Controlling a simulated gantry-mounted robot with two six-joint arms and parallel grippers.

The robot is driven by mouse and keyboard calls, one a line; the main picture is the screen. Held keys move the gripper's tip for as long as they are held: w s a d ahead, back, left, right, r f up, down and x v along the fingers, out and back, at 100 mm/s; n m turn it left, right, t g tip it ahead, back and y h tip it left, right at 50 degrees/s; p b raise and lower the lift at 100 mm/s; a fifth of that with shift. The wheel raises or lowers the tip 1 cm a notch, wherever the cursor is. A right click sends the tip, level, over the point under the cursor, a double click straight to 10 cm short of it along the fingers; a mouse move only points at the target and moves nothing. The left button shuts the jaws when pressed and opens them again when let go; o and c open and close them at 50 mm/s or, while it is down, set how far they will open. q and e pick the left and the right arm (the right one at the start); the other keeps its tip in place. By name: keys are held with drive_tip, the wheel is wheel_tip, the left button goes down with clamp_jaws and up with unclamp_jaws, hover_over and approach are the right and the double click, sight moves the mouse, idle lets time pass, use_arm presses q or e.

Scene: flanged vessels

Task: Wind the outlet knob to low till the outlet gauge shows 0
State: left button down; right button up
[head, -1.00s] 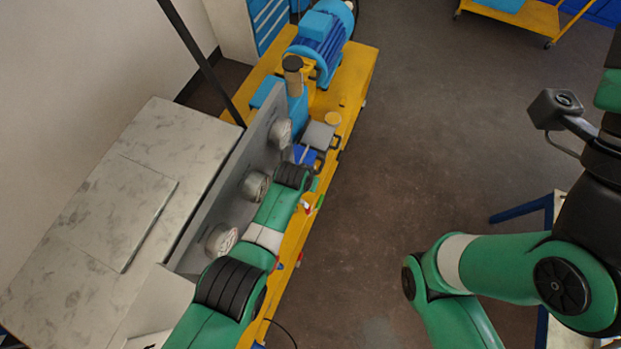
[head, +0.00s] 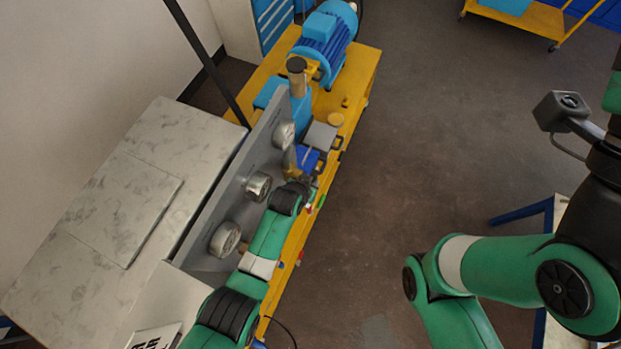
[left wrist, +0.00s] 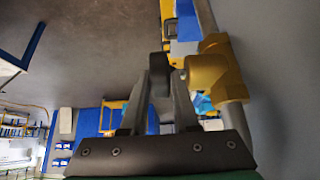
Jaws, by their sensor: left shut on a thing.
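My left gripper (left wrist: 165,88) is shut on a dark knob (left wrist: 162,67), which sits between its fingertips in the left wrist view. A brass valve body (left wrist: 213,76) on a grey pipe (left wrist: 207,18) is right beside the knob. In the head view the left gripper (head: 306,188) is small at the end of my arm, and the knob cannot be made out there. Three round gauges stand on the grey panel: a far one (head: 284,134), a middle one (head: 258,186) and a near one (head: 225,239). Their needles are too small to read, and I cannot tell which is the outlet gauge.
A yellow skid (head: 352,92) carries a blue motor (head: 326,38) at the back. A marbled table (head: 110,205) stands left of the panel. A yellow cart (head: 535,19) is at the back right. The dark floor (head: 430,130) in the middle is clear.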

use_arm(q)
drive_tip(key=shift+s+f+t, duration=0.1)
drive_tip(key=shift+f+t, duration=0.05)
drive_tip(key=shift+t, duration=0.25)
drive_tip(key=shift+s+a+f+t+h+b, duration=0.1)
drive_tip(key=shift+f+t+h+b, duration=0.1)
drive_tip(key=shift+t+h+b, duration=0.35)
drive_tip(key=shift+t+b, duration=0.95)
drive_tip(key=shift+h+b, duration=0.3)
drive_tip(key=shift+h, duration=0.05)
drive_tip(key=shift+r, duration=0.1)
drive_tip(key=c, duration=0.9)
unclamp_jaws()
drive_tip(key=shift+c, duration=0.2)
